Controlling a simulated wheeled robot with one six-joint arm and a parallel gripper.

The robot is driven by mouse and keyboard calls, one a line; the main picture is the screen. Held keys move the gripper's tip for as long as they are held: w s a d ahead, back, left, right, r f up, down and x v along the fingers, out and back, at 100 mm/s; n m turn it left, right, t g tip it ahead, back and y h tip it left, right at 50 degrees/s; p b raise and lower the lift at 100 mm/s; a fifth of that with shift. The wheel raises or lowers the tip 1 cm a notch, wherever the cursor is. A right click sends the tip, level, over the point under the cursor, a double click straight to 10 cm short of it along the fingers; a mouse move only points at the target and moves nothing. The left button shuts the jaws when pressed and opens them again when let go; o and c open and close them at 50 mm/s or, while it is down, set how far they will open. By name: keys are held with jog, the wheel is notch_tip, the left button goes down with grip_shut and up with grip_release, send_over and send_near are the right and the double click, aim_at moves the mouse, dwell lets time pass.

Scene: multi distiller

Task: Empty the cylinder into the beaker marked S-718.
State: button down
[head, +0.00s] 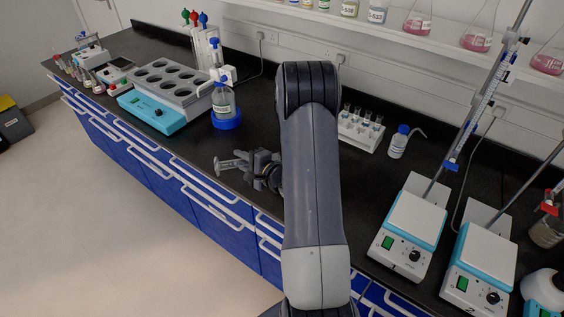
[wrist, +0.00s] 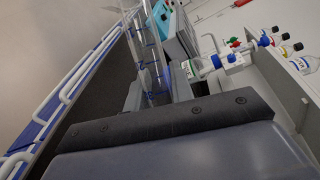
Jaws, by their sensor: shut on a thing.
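My gripper (head: 250,165) is shut on a clear cylinder (head: 231,164) near the bench's front edge. In the head view the cylinder is tipped about level, with its flat round end (head: 218,168) pointing left. In the wrist view the clear cylinder (wrist: 148,52) shows between the two dark fingers of my gripper (wrist: 157,85). I cannot tell whether it holds liquid. No beaker with a readable S-718 mark shows in either view. My arm covers the middle of the bench in the head view.
A dispenser bottle on a blue base (head: 226,122) and a grey block heater (head: 172,83) stand behind left. Right of my arm are a tube rack (head: 360,135), a wash bottle (head: 398,146) and two stirrers (head: 410,225) with upright rods. Pink flasks (head: 477,38) stand on the shelf.

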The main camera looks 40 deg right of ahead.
jog(key=shift+d+r+m+p, duration=0.2)
jog(key=shift+r+m+p, duration=0.15)
jog(key=shift+r+m, duration=0.2)
